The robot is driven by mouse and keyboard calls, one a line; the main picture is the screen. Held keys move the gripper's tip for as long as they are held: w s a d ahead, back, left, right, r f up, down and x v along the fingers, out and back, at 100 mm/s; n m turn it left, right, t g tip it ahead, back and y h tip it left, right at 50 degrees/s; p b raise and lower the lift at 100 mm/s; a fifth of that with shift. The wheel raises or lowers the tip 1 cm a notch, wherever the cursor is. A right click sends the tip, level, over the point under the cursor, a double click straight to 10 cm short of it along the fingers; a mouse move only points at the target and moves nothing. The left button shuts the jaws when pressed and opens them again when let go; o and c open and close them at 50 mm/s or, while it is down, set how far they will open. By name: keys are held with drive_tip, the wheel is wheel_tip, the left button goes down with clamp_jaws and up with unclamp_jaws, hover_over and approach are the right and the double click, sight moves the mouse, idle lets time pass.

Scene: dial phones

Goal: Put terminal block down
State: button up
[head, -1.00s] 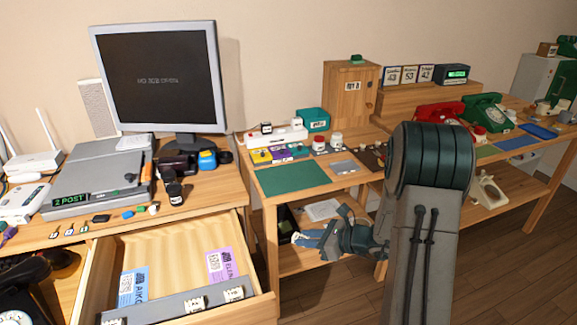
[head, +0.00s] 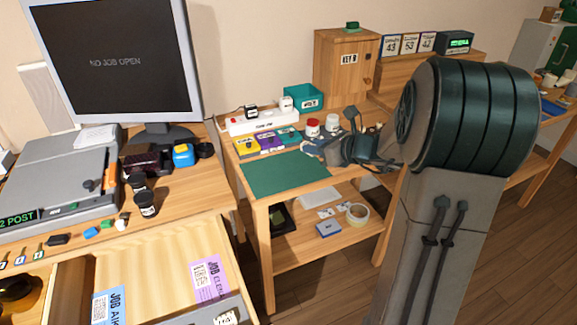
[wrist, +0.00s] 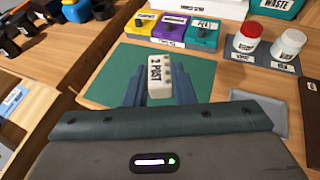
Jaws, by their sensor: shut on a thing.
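The terminal block (wrist: 159,77) is a small white block labelled "2 POST". In the wrist view it sits between the two blue fingers of my gripper (wrist: 158,92), which is shut on it. It appears over the near part of the green mat (wrist: 112,70); whether it touches the mat I cannot tell. In the head view my gripper (head: 312,150) is at the right back edge of the green mat (head: 285,178), and the block is too small to make out there.
Yellow, purple and teal boxes (wrist: 203,33) stand behind the mat. A red-capped jar (wrist: 247,38) and a white jar (wrist: 289,44) stand to the right, near a grey tray (wrist: 262,103). The mat is otherwise clear. An open drawer (head: 150,265) is at the lower left.

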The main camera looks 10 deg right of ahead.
drive_tip(key=b, duration=0.1)
hover_over(290, 173)
wheel_tip(290, 173, down, 5)
drive_tip(key=shift+r, duration=0.2)
drive_tip(key=shift+f+b, duration=0.75)
drive_tip(key=shift+f, duration=1.25)
drive_tip(key=shift+f, duration=0.2)
drive_tip(key=o, duration=1)
drive_tip(key=shift+r, duration=0.15)
